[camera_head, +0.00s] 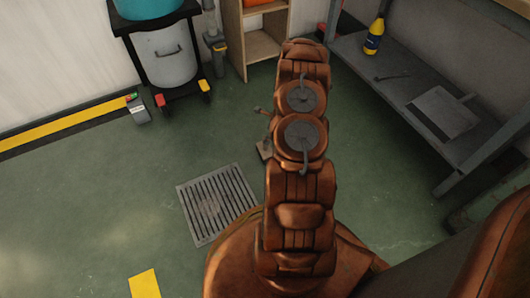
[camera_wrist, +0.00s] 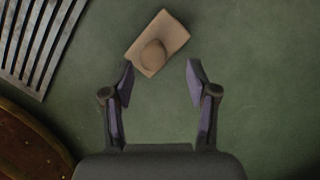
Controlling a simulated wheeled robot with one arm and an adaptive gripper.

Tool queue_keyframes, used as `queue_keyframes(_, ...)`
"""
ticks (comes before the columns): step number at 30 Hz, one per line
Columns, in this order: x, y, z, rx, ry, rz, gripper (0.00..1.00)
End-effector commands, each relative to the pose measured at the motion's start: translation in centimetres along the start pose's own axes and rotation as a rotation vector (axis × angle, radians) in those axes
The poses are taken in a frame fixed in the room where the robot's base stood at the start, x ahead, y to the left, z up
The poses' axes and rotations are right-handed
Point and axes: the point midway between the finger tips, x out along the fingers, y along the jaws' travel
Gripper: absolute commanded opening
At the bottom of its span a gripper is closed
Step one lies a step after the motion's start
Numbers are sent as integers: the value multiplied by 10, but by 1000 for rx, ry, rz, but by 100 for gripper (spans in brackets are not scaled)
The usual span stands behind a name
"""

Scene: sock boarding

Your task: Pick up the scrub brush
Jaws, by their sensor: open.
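What looks like the scrub brush (camera_wrist: 172,38), a tan block with a rounded knob on its upper face, lies on the green floor in the wrist view. It sits tilted just beyond my fingertips, nearer the left one. My gripper (camera_wrist: 159,78) is open and empty, with its two fingers spread apart and not visibly touching the block. In the head view, a small tan block (camera_head: 264,150) shows beside my arm, partly hidden by it.
A metal floor grate (camera_head: 215,205) lies left of my arm. A workbench (camera_head: 400,95) at right holds a yellow-and-black bottle (camera_head: 375,36) and a flat grey item (camera_head: 442,112). A wheeled grey bin (camera_head: 165,60) and wooden shelf (camera_head: 262,48) stand at back. The left floor is mostly clear.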

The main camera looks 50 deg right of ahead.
Motion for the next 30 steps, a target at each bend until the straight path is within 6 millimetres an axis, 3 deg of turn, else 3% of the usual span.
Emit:
queue_keyframes(8, 21, 3, 3, -1, 0, 0, 58)
queue_keyframes(15, 52, 6, 9, -2, 0, 0, 58)
queue_keyframes(24, 56, 6, 11, -2, -1, -1, 58)
queue_keyframes(30, 56, 6, 10, -2, -1, 0, 39)
